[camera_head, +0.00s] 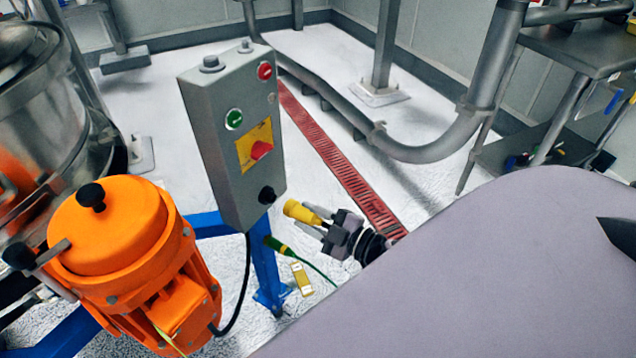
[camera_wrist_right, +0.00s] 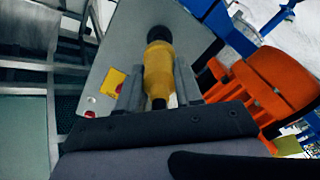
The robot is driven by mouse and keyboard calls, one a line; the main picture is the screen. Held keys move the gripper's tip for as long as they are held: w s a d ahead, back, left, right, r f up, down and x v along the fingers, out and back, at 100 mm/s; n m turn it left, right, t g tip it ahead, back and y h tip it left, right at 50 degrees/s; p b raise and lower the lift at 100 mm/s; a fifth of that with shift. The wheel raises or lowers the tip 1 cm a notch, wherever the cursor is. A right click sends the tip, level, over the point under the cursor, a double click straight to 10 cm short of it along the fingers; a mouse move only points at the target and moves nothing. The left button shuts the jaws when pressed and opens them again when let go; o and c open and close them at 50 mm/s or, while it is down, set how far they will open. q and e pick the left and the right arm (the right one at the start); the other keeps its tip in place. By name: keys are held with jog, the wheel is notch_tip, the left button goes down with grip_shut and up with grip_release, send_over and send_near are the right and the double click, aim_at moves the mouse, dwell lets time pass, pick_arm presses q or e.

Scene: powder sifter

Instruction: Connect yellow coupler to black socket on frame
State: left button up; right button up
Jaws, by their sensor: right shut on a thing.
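The yellow coupler (camera_head: 300,212) is held between the fingers of my right gripper (camera_head: 316,221), which is shut on it. Its free end points left toward the grey control box. The black socket (camera_head: 267,195) is on the lower front of that box, and a small gap seems to show between it and the coupler in the head view. In the right wrist view the coupler (camera_wrist_right: 158,72) lies nearly in line with the black socket (camera_wrist_right: 159,34), overlapping its lower edge, so contact cannot be told there. My left gripper is out of view.
The grey control box (camera_head: 225,140) has buttons and a red switch and stands by a blue frame leg (camera_head: 266,265). A green connector (camera_head: 277,245) with a cable sits below the socket. An orange motor (camera_head: 130,240) is at left. Open floor lies behind.

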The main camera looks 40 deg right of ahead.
aim_at(290, 207)
jog(key=shift+b+x, duration=0.35)
jog(key=shift+x, duration=1.35)
jog(key=shift+w+a, duration=0.1)
jog(key=shift+w, duration=0.35)
jog(key=shift+p, duration=0.3)
jog(key=shift+w+a, duration=0.15)
jog(key=shift+w, duration=0.45)
jog(key=o, duration=1.2)
jog(key=shift+f, duration=0.1)
jog(key=shift+v, duration=3.6)
